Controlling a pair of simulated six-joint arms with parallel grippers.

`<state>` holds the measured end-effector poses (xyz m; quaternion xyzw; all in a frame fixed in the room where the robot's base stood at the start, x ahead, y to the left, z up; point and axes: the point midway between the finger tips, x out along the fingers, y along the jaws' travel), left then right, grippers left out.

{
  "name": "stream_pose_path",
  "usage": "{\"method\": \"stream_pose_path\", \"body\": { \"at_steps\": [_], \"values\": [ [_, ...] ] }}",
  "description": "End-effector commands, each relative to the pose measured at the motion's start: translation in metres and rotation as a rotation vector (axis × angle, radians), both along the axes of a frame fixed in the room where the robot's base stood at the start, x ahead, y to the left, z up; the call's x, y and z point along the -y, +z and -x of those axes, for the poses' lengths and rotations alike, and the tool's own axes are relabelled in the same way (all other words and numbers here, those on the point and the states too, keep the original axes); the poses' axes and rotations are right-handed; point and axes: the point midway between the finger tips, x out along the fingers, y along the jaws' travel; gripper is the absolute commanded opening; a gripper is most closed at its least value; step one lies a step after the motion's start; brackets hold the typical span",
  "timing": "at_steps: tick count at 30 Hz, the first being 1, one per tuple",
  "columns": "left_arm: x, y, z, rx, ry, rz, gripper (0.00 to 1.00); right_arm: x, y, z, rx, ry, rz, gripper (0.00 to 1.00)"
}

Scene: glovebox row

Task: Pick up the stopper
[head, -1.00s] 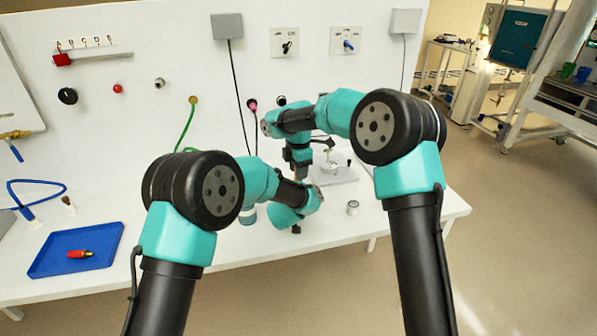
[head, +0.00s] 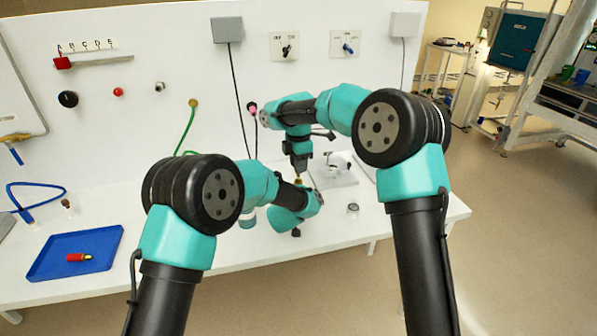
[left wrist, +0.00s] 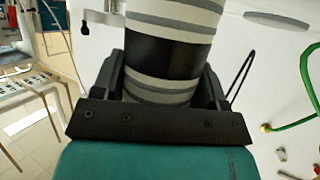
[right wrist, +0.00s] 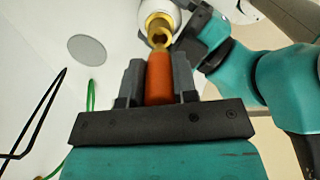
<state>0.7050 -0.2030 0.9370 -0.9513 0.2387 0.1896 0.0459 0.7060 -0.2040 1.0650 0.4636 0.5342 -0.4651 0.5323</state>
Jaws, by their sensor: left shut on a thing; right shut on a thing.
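My right gripper (head: 299,174) points down over the bench in the head view. I cannot tell for sure whether this is the stopper. A white round part with a yellow ring (right wrist: 160,16) is just beyond that end; contact cannot be told. In the left wrist view, my left gripper (left wrist: 163,75) is shut on a wide grey-and-black banded cylinder (left wrist: 172,42). In the head view my left arm hides that grip.
A blue tray (head: 50,271) holding a red piece with a yellow end (head: 78,257) is at the left. A small jar (head: 352,209) and a white-based stand (head: 335,177) are at the right. The panel with a green hose (head: 187,130) rises behind.

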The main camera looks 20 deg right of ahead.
Motion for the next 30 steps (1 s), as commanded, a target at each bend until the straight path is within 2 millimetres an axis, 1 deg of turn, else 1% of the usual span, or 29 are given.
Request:
{"method": "stream_pose_path", "body": {
  "at_steps": [1, 6, 9, 12, 16, 30],
  "values": [
    [0.000, 0.000, 0.000, -0.001, 0.000, 0.000, 0.36, 0.000, 0.011, -0.001, 0.004, 0.000, -0.001, 0.00],
    [0.000, 0.000, 0.000, -0.001, 0.000, 0.000, 0.36, 0.000, 0.042, 0.000, 0.004, -0.001, -0.001, 0.00],
    [0.000, 0.000, 0.000, -0.001, 0.000, 0.000, 0.36, 0.000, 0.055, -0.001, 0.003, -0.001, 0.001, 0.00],
    [0.000, 0.000, 0.000, -0.001, 0.000, 0.000, 0.36, 0.000, 0.063, 0.000, 0.002, 0.000, 0.001, 0.00],
    [0.000, 0.000, 0.000, -0.001, 0.000, 0.000, 0.36, 0.000, 0.066, 0.000, 0.000, 0.000, 0.001, 0.00],
    [0.000, 0.000, 0.000, -0.001, 0.000, 0.000, 0.36, 0.000, 0.066, 0.000, 0.001, 0.000, 0.001, 0.00]
  ]
}}
